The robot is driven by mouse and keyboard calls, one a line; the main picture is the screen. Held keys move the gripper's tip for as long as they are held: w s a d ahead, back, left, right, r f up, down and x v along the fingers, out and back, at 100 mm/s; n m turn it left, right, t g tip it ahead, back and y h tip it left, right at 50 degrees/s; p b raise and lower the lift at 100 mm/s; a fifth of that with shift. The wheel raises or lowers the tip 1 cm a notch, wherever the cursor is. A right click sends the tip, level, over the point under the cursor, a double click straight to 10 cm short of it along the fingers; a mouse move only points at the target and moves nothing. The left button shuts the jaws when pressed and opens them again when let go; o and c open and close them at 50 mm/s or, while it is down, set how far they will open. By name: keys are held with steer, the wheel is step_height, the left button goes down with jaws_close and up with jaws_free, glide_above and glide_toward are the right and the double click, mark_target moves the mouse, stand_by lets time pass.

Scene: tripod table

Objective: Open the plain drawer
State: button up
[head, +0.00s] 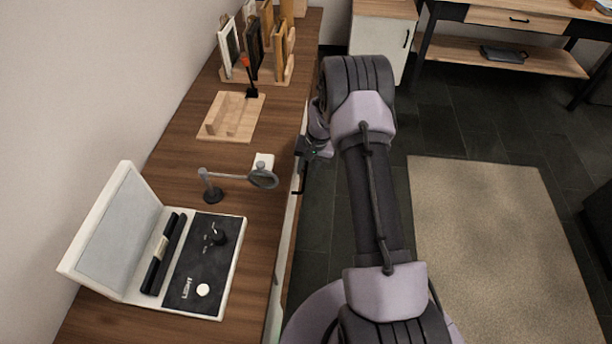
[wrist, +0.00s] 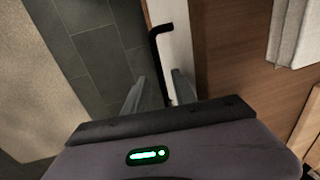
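A white drawer front (wrist: 178,45) with a black bar handle (wrist: 156,60) shows in the wrist view, below the edge of the brown wooden table top (wrist: 230,50). In the head view the handle (head: 304,178) stands out from the table's right side, and the front itself is hardly visible. My gripper (wrist: 160,88) is open, its two fingers apart. The handle lies between the fingers as seen from the wrist; I cannot tell whether either finger touches it. In the head view my gripper (head: 303,152) is beside the table edge, at the far end of the handle.
On the table are an open white case (head: 233,268), a magnifier on a stand (head: 262,179), a wooden holder (head: 230,117) and a rack of frames (head: 255,75). A white cabinet (head: 385,45) and a workbench (head: 520,18) stand behind. A beige rug (head: 490,240) lies right.

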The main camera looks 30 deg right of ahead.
steer(key=shift+w+a+f, duration=0.15)
steer(key=shift+f, duration=0.8)
jaws_close()
stand_by(0.7)
